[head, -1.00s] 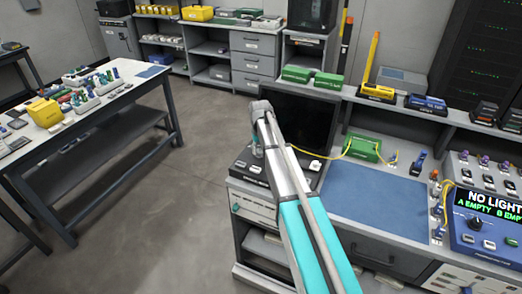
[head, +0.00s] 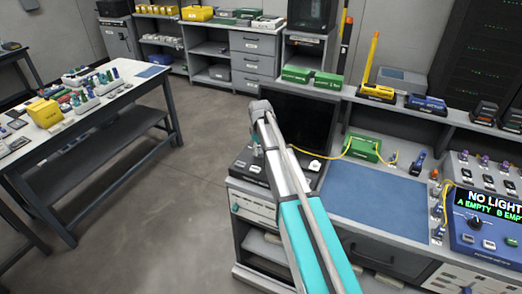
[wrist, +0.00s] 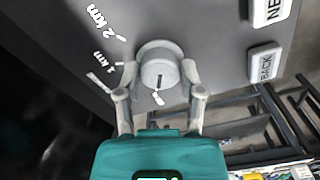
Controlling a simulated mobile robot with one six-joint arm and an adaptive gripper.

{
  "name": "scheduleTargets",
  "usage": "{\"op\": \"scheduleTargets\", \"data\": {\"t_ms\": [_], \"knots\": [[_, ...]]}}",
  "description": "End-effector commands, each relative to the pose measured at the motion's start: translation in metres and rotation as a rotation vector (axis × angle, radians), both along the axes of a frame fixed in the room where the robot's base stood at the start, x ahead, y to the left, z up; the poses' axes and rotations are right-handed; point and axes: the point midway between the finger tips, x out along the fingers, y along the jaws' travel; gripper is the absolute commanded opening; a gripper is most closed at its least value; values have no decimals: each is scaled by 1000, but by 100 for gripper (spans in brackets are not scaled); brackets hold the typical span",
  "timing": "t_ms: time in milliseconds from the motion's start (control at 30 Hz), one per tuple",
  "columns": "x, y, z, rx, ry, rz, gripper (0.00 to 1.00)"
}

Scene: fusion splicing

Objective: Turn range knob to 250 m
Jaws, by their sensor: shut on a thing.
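The range knob (wrist: 160,52) is a round pale grey knob on a dark panel in the wrist view. My gripper (wrist: 159,73) is shut on it, with one finger on each side. A dark pointer line on the knob's side faces my gripper, close to a white mark. The labels "2 km" (wrist: 101,22) and "1 km" (wrist: 104,63) are up and left of the knob. No 250 m label is readable. In the head view, my gripper (head: 257,149) is small above the device with the dark screen (head: 297,118), and the knob is not distinguishable.
White keys marked "BACK" (wrist: 265,64) and "NE…" (wrist: 271,10) stand right of the knob. In the head view, a blue mat (head: 375,193) lies clear on the bench. A green box (head: 364,148) with a yellow cable is behind it. A splicer reads "NO LIGHT" (head: 490,203).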

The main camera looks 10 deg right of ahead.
Motion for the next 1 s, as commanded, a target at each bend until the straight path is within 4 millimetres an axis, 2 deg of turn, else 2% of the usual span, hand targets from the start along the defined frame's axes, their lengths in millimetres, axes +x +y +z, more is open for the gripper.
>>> {"op": "scheduleTargets", "data": {"t_ms": [200,233,400,1000], "knots": [[-4,0,-1,0,9,-1,2],[-4,0,-1,0,9,-1,52],[-3,0,0,1,6,-1,83],[-1,0,2,1,3,-1,85]]}}
